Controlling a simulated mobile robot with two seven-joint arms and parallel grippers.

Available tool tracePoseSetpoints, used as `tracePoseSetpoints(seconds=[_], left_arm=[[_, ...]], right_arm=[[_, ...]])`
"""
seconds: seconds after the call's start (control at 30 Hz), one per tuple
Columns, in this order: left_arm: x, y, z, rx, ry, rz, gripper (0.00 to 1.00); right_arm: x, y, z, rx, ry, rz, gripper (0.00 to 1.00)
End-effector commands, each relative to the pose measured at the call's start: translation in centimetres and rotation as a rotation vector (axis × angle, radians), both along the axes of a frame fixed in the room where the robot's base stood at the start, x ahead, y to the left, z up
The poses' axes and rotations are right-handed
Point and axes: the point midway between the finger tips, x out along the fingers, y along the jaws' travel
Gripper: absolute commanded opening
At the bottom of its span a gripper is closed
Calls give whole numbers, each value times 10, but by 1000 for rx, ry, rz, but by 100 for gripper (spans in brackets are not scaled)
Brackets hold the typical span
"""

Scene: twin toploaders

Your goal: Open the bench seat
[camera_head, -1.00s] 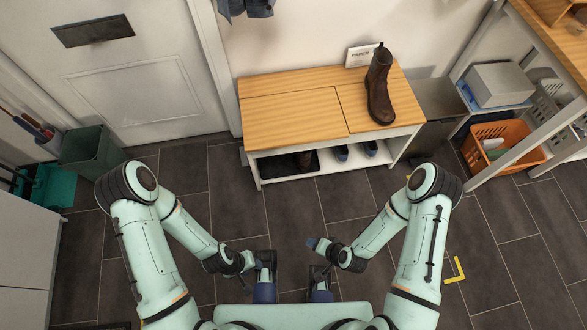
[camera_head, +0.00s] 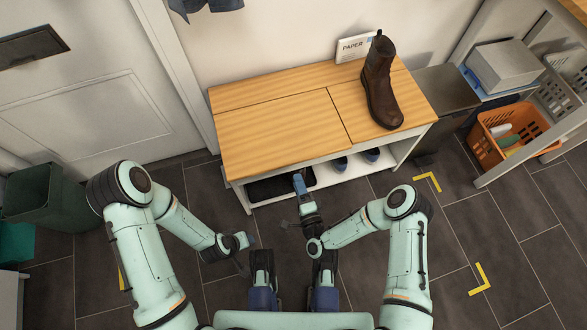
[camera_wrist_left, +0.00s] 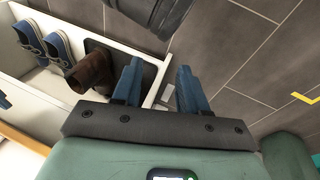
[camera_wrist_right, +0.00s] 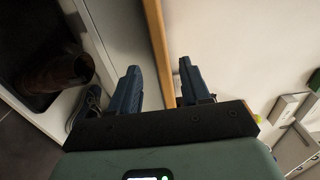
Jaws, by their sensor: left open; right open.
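The bench (camera_head: 330,165) stands against the wall with a wooden top. Its left part is a wide seat panel (camera_head: 280,125), lying flat and closed. A brown boot (camera_head: 380,85) stands on the section to its right. My right gripper (camera_head: 299,184) is open at the bench's front, near the seat's front edge. In the right wrist view, the wooden edge (camera_wrist_right: 156,40) appears between the open fingers (camera_wrist_right: 158,85); I cannot tell whether they touch it. My left gripper (camera_head: 247,240) is open and empty, low in front of the bench; its fingers also show in the left wrist view (camera_wrist_left: 158,88).
The lower shelf holds blue shoes (camera_wrist_left: 58,50) and a brown boot (camera_wrist_left: 92,70) on a dark tray. A green bin (camera_head: 45,205) is at left, an orange basket (camera_head: 490,150) at right. Floor before the bench is clear.

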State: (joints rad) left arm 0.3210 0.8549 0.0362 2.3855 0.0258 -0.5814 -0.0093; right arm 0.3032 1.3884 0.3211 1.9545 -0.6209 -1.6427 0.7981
Motion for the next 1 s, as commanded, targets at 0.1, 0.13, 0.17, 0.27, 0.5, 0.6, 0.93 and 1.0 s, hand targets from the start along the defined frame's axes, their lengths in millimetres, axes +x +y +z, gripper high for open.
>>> tracePoseSetpoints(seconds=[0.1,0.13,0.17,0.27,0.5,0.6,0.93,1.0], left_arm=[[8,4,-7,11,-21,9,43],[10,5,-8,13,-26,10,43],[12,6,-9,16,-30,13,43],[12,8,-13,18,-29,15,43],[11,10,-16,21,-24,18,43],[11,10,-16,21,-23,18,43],[11,10,-16,21,-23,18,43],[10,10,-16,21,-23,18,43]], right_arm=[[24,8,-1,-1,-3,0,47],[28,9,-1,0,-2,0,47],[33,11,-1,-1,-3,0,47],[45,15,-1,-2,-1,-1,47],[58,19,0,-1,2,0,47],[58,19,0,-1,2,0,47],[58,19,0,-2,2,0,0],[58,19,0,-2,2,0,0]])
